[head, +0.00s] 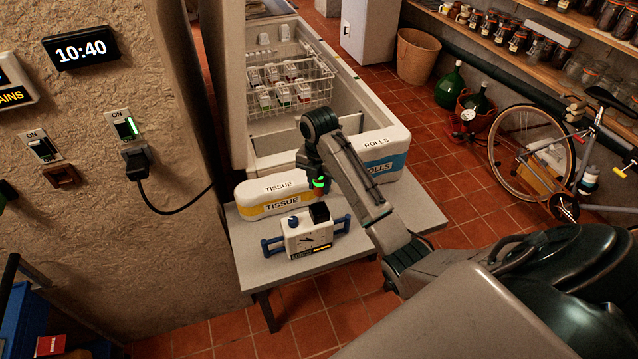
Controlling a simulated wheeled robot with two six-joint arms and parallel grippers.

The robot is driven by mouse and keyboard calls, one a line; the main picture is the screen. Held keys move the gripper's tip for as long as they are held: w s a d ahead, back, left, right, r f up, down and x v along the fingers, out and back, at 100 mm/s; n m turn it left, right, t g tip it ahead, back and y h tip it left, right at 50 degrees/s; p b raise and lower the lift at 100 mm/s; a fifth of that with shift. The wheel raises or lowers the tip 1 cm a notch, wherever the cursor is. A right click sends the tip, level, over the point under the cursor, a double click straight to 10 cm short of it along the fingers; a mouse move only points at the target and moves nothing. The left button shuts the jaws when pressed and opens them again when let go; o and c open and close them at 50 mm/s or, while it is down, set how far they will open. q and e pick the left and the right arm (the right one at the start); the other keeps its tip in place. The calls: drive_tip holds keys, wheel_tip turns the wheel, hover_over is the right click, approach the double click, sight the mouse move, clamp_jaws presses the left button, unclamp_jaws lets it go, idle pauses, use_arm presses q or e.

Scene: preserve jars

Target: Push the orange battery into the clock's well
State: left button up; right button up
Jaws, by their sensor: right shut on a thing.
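Whether the battery touches the dark part is too small to tell. My left gripper is out of view.
A yellow-and-white tissue pack (265,200) lies right behind the clock, and a blue-and-white rolls pack (378,160) stands at the back right of the table (245,250). An open chest freezer with a wire basket (290,85) is behind. The table's front left is clear.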

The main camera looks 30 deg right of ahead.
sight(319, 203)
drive_tip(key=shift+a+f, duration=0.1)
drive_tip(key=shift+f, duration=0.25)
drive_tip(key=shift+f+b, duration=0.35)
drive_tip(key=shift+f, duration=0.3)
drive_tip(key=shift+f+b, duration=0.55)
drive_tip(key=shift+f, duration=1.3)
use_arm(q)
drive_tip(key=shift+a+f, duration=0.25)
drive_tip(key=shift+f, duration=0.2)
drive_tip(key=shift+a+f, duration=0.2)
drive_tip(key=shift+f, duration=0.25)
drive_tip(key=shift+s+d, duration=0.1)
use_arm(e)
drive_tip(key=shift+f, duration=1.2)
drive_tip(key=shift+s, duration=0.1)
drive_tip(key=o, duration=0.9)
